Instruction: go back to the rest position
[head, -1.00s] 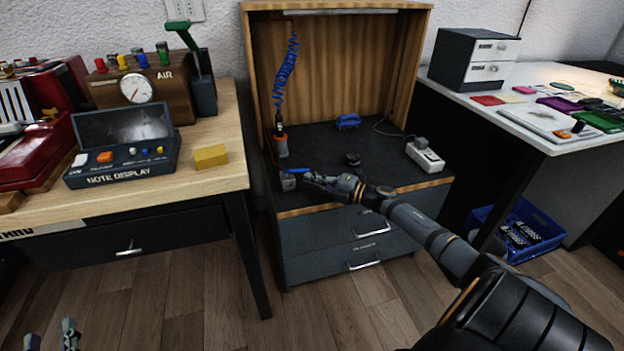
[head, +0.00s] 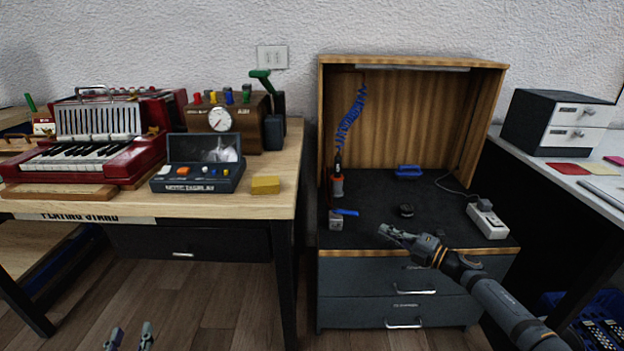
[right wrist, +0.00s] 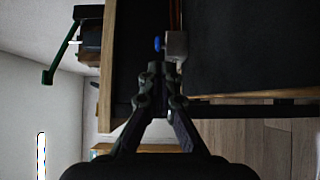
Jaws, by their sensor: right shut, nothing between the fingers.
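My right gripper (head: 385,230) is shut and empty, held over the front edge of the black-topped cabinet (head: 365,256) in the head view. Its shut fingers (right wrist: 160,92) also show in the right wrist view. A small grey block with a blue lever (head: 337,220) stands on the cabinet top to the left of the fingers, apart from them in the head view. My left gripper (head: 131,340) shows only its two fingertips at the bottom edge, apart from each other, with nothing seen between them.
A red accordion (head: 90,145), the note display box (head: 197,178) and a yellow block (head: 265,185) are on the wooden stand to the left. A soldering-type tool (head: 337,183), a blue brush-like item (head: 408,171) and a power strip (head: 487,220) are on the cabinet. The floor in front is clear.

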